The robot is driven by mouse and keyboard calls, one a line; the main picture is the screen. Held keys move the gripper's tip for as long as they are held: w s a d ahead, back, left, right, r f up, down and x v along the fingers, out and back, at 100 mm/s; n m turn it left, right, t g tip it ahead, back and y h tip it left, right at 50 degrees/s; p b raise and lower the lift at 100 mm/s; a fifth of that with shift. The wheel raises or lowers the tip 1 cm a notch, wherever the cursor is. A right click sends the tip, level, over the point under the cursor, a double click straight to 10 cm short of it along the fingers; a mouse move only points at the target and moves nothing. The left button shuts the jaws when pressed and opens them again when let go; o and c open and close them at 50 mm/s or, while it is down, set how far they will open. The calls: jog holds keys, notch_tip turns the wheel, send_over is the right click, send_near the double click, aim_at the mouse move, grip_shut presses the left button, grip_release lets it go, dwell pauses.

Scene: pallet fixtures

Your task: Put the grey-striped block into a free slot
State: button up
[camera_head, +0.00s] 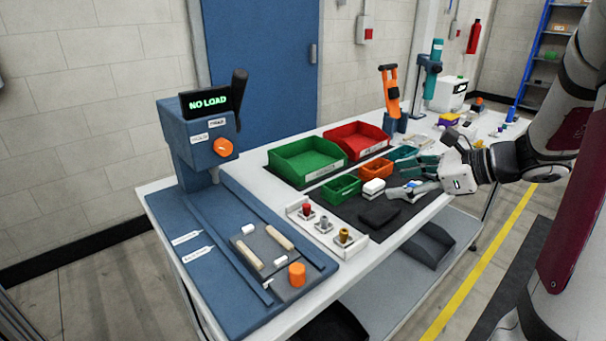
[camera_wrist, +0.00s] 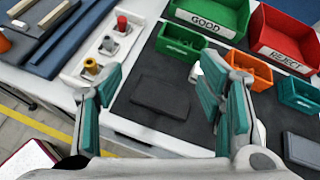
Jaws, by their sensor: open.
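A small white block with a darker line across it (camera_head: 373,187) sits on the dark mat in front of the orange bin; I cannot tell whether it is the grey-striped one. In the wrist view a white sliver (camera_wrist: 196,72) shows beside my right finger, which mostly hides it. My gripper (camera_head: 398,176) is open and empty above the mat, to the right of the white block. In the wrist view its teal-padded fingers (camera_wrist: 160,78) are spread over a flat dark grey pad (camera_wrist: 162,96). That pad also shows in the head view (camera_head: 380,213). No free slot can be made out clearly.
A green GOOD bin (camera_head: 307,160), a red REJECT bin (camera_head: 357,139) and small green (camera_head: 341,188), orange (camera_head: 376,170) and teal bins line the back. A white rack (camera_head: 326,232) with coloured knobs stands left, beside the blue press (camera_head: 205,140).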

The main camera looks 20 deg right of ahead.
aim_at(379, 186)
jog(key=d+f+m, duration=0.1)
jog(key=d, duration=0.1)
jog(key=d+f+m+t+h+b, duration=0.1)
jog(key=d+f+m, duration=0.1)
jog(key=d, duration=0.1)
jog(key=d+f+m+t, duration=0.1)
jog(key=d, duration=0.2)
jog(key=shift+w+f+m+h+b, duration=0.2)
jog(key=shift+w+m+h+b, duration=0.1)
jog(key=shift+w+b, duration=0.1)
jog(key=shift+w+d+f+t, duration=0.2)
jog(key=shift+t, duration=0.1)
jog(key=b+x, duration=0.1)
jog(key=x, duration=0.7)
jog(key=shift+d, duration=0.1)
jog(key=shift+f+b+x, duration=0.1)
jog(key=shift+b+x, duration=0.1)
jog(key=shift+x, duration=1.1)
jog(key=shift+f+b+x, duration=0.15)
jog(key=shift+x, duration=1.2)
jog(key=shift+s, duration=0.2)
jog(key=c, duration=1)
jog(key=shift+r, duration=0.15)
jog(key=shift+c, duration=0.2)
